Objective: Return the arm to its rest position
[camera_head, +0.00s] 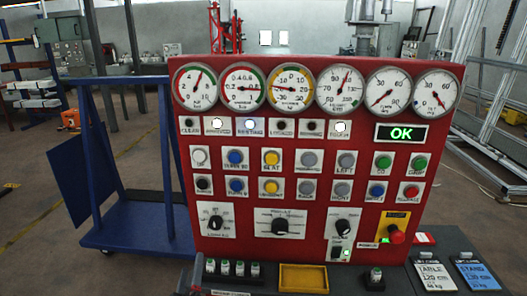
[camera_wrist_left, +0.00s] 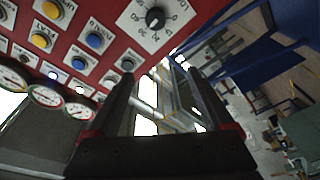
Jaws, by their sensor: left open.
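My left gripper (camera_wrist_left: 160,76) shows in the left wrist view with its two dark fingers spread apart and nothing between them. In the head view only a small dark part of it (camera_head: 197,274) shows at the lower left edge of the red control panel (camera_head: 330,232). I cannot tell whether the gripper touches the panel. My right gripper is not in view.
The panel carries a row of gauges (camera_head: 290,86), several buttons, knobs and a green OK display (camera_head: 401,133). A blue cart (camera_head: 140,225) stands left of the panel.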

